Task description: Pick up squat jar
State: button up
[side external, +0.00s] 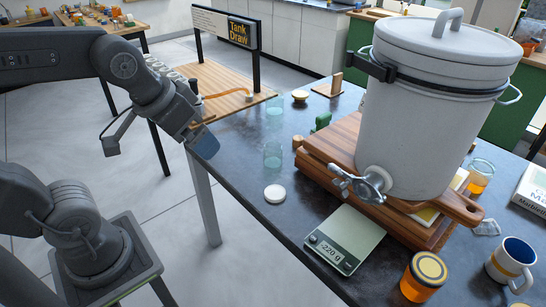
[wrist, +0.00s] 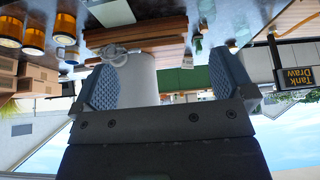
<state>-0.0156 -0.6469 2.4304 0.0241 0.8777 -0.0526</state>
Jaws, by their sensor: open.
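I cannot tell for certain which jar is the squat jar. A clear, empty glass jar (side external: 273,156) stands upright on the dark table near its left edge, with a second clear glass (side external: 275,107) behind it. A white round lid (side external: 275,194) lies in front of the nearer glass. An amber jar with a yellow lid (side external: 425,275) stands at the table's front. My gripper (side external: 204,144) is at the table's left edge, left of the glass jars and apart from them. In the wrist view its two blue-grey pads (wrist: 168,82) are wide apart with nothing held between them.
A large white tank (side external: 425,110) with a metal tap (side external: 365,184) stands on wooden boards (side external: 330,165). A scale (side external: 345,240) lies before it. A mug (side external: 510,262) is at right. The wrist view shows amber jars (wrist: 65,27) at upper left.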

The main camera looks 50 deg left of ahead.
jog(key=w+a+n+y, duration=0.1)
jog(key=w+a+n, duration=0.15)
jog(key=w, duration=0.75)
jog(key=n+g+y, duration=0.2)
jog(key=n, duration=0.3)
send_over(273, 149)
jog(key=s+d, duration=0.3)
jog(key=d, duration=0.1)
notch_tip(273, 149, down, 27)
jog(key=shift+a+x, duration=0.25)
jog(key=shift+x, duration=1.2)
jog(key=shift+a+x, duration=0.2)
jog(key=shift+x, duration=1.3)
jog(key=shift+r, duration=0.15)
jog(key=c, duration=1)
